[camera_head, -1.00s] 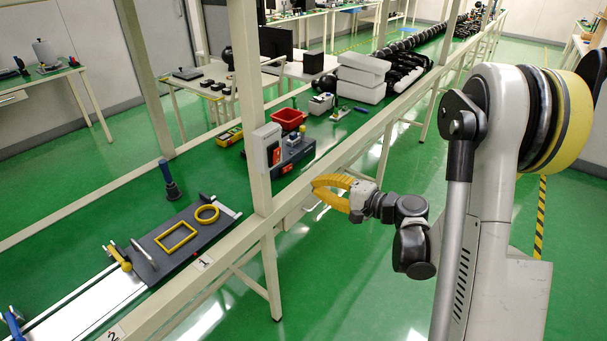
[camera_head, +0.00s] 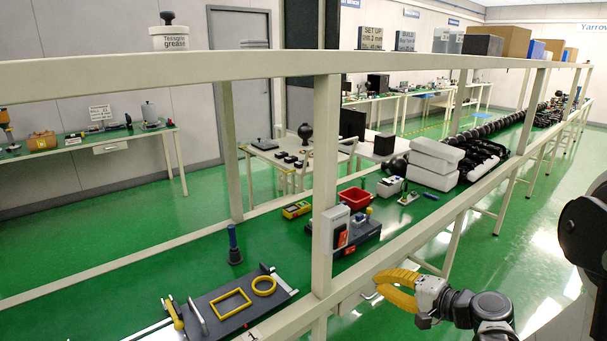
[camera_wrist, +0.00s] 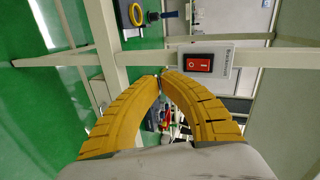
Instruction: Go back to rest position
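My gripper (camera_head: 378,280) has two yellow ribbed fingers. In the head view it hangs at the lower right, in front of the near bench rail and to the right of an upright post (camera_head: 322,200). In the wrist view the curved fingers of my gripper (camera_wrist: 160,76) come together at the tips with an empty gap between their bows. They hold nothing. Beyond the tips in the wrist view are a pale frame beam (camera_wrist: 250,58) and a red switch (camera_wrist: 198,65) on a white box. My arm runs off to the right in the head view.
On the green bench stand a dark board (camera_head: 235,305) with yellow shapes, a red bin (camera_head: 355,196) and white blocks (camera_head: 435,160). A long rail (camera_head: 180,82) crosses above. The green floor (camera_head: 540,250) at right looks free.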

